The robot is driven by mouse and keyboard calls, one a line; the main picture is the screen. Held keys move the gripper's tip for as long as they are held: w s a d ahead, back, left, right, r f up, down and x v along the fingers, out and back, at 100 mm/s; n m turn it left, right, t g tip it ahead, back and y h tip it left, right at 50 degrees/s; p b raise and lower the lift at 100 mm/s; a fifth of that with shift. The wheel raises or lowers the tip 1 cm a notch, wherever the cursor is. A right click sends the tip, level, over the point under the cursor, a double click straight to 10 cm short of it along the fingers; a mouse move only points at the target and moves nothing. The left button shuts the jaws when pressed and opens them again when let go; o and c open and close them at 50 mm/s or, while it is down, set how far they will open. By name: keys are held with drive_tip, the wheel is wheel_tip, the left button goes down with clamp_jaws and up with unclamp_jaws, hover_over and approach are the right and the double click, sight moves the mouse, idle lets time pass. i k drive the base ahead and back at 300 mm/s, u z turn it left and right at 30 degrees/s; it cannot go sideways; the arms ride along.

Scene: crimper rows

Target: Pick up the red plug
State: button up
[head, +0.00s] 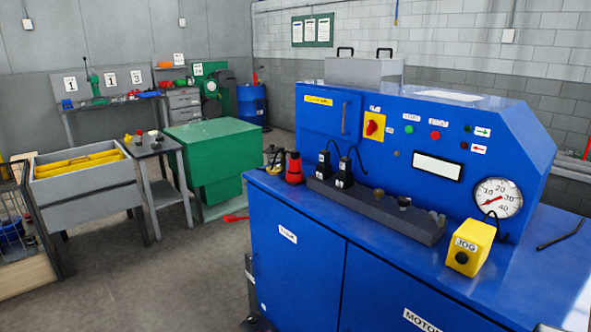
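The red plug (294,168) stands upright on the front left of the blue machine's top ledge (262,183). It has a wider base and a narrower top. It is beside the left end of a dark grey rail (375,212), with a small gap or contact that I cannot tell. Two black plugs (344,170) stand upright on the rail just to its right, with black cables. My gripper is not in view.
A yellow JOG box (469,247) sits on the ledge at the right, below a round gauge (498,197). A small dark-and-yellowish item (272,157) stands left of the red plug. A green box (212,160) and a small side table (158,146) stand behind at left. Grey floor is open at front left.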

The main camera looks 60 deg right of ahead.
sight(294, 161)
drive_tip(key=i, duration=0.85)
drive_tip(key=u, duration=0.05)
